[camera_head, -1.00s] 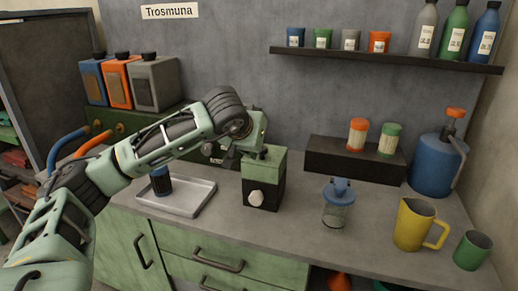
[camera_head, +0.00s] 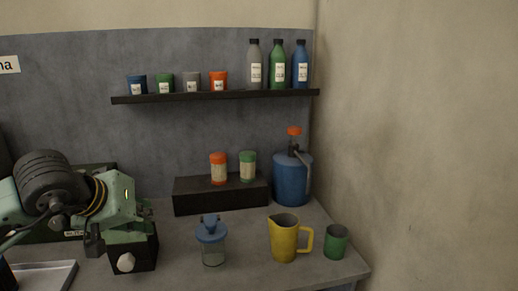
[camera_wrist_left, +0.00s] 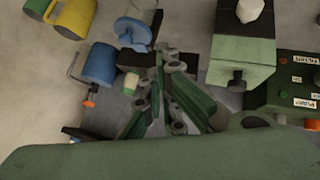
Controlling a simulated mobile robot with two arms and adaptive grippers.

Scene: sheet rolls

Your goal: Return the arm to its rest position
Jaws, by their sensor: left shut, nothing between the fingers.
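My left arm comes in at the left edge of the head view, with a dark ribbed joint and a pale green wrist. My left gripper (camera_head: 93,240) points down beside the green and black box with a white knob (camera_head: 126,262), partly in front of it. Its fingers are shut and empty. In the left wrist view the gripper (camera_wrist_left: 158,62) shows its green and dark linkages, with the box (camera_wrist_left: 240,52) to the right. I cannot tell whether the gripper touches the box. My right gripper is not in view.
A metal tray (camera_head: 45,276) lies at bottom left. A blue-lidded jar (camera_head: 212,245), yellow pitcher (camera_head: 284,240), green cup (camera_head: 336,242) and blue pump tank (camera_head: 292,180) stand on the counter. A black riser (camera_head: 222,195) holds two shakers. A shelf (camera_head: 215,96) with bottles hangs above.

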